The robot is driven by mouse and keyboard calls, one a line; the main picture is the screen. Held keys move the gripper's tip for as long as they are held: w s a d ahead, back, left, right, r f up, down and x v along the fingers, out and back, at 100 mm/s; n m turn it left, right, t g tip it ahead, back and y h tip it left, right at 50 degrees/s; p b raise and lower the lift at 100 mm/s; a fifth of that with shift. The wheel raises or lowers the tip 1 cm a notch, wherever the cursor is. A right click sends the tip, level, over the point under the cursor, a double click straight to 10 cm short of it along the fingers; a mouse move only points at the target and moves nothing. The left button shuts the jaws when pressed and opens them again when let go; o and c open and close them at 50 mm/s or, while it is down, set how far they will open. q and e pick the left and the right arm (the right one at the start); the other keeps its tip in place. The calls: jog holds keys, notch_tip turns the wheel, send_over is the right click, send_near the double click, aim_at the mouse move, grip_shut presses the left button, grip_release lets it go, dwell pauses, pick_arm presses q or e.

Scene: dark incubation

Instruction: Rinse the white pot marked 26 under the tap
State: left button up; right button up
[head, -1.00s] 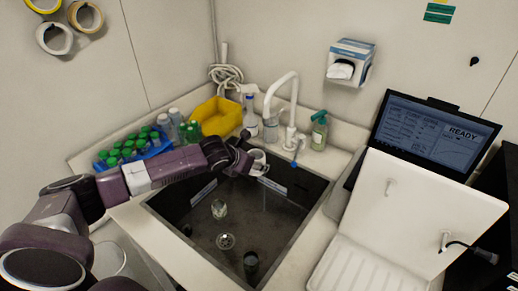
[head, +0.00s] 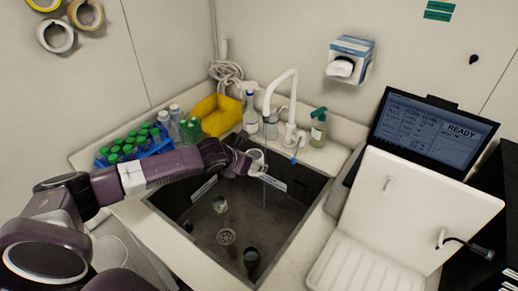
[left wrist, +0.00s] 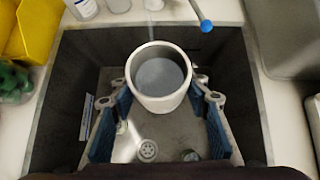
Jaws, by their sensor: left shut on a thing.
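My left gripper (left wrist: 160,110) is shut on the white pot (left wrist: 158,102), which is held upright with its open mouth up above the sink (head: 305,205). The pot (head: 257,166) also shows in the head view, just below the white tap (head: 293,90). A thin water stream (head: 264,190) runs down at the pot. I cannot tell whether all of it goes inside or some passes the rim. The pot's inside looks grey-blue. The number 26 is not readable. A blue-tipped lever (left wrist: 206,25) stands at the tap's base. My right gripper is not in view.
In the sink are a small clear vessel (head: 220,204), a drain (head: 226,236) and a dark cup (head: 251,256). Green-capped bottles (head: 130,147), a yellow bin (head: 218,114) and a soap bottle (head: 318,127) line the back. A laptop (head: 435,130) is right.

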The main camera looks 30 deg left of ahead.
pick_arm(q)
jog(key=shift+r, duration=0.1)
dwell(0.4)
jog(key=shift+p+v, duration=1)
jog(key=shift+p, duration=0.15)
jog(key=shift+s+d+r, duration=0.1)
jog(key=shift+s+d, duration=0.05)
jog(key=shift+s, duration=0.1)
jog(key=shift+s+d+r, duration=0.15)
jog(key=shift+s+r, duration=0.4)
jog(key=shift+s, duration=0.2)
jog(key=shift+s+d+r, duration=0.1)
jog(key=shift+s+r, duration=0.5)
jog(key=shift+s, duration=0.2)
jog(key=shift+w, duration=0.1)
